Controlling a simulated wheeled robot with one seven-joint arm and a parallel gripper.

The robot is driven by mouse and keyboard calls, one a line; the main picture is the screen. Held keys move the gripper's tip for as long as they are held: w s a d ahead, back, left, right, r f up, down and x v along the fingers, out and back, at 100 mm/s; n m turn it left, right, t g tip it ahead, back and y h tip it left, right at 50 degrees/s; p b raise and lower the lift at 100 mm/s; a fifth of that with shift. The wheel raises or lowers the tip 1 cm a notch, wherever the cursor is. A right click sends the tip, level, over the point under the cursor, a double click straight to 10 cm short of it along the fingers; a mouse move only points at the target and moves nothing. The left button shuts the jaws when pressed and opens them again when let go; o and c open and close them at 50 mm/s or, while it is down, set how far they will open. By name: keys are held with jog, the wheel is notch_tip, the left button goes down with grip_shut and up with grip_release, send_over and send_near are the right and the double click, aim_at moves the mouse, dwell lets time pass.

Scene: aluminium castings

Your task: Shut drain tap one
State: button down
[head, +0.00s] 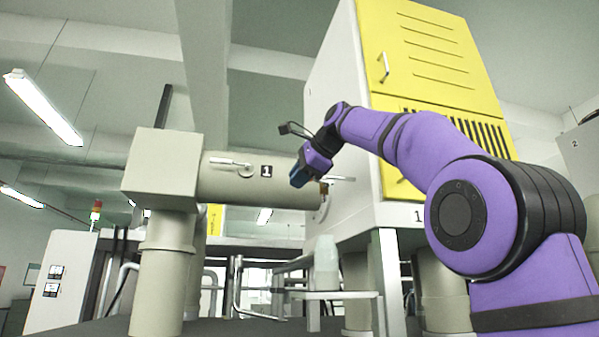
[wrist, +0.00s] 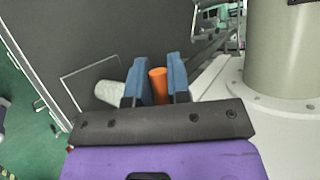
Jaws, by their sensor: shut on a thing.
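A thick beige pipe (head: 257,180) runs level across the head view and carries a black label with a white 1 (head: 267,171). A silver lever (head: 231,163) lies along its side, left of the label. My gripper (head: 299,179) is in front of the pipe's right end. In the wrist view its two blue fingers are shut on an upright orange grip (wrist: 158,86), which looks like a tap handle. A small orange-brown part (head: 325,187) shows just right of my gripper in the head view. The tap's body is mostly hidden, so I cannot tell its position.
A yellow-fronted machine cabinet (head: 425,55) stands close on the right. A pale bottle-shaped thing (head: 325,262) stands on a small shelf (head: 335,295) below the pipe's end. In the wrist view a whitish cylinder (wrist: 111,95) lies left of the fingers and a beige column (wrist: 285,50) stands right.

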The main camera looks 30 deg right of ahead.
jog(key=shift+f+h, duration=0.3)
jog(key=shift+f, duration=0.05)
jog(key=shift+f+n+g, duration=0.1)
jog(key=shift+n+g, duration=0.2)
jog(key=c, duration=1.1)
grip_release()
jog(key=v, duration=1)
jog(key=shift+s, duration=0.35)
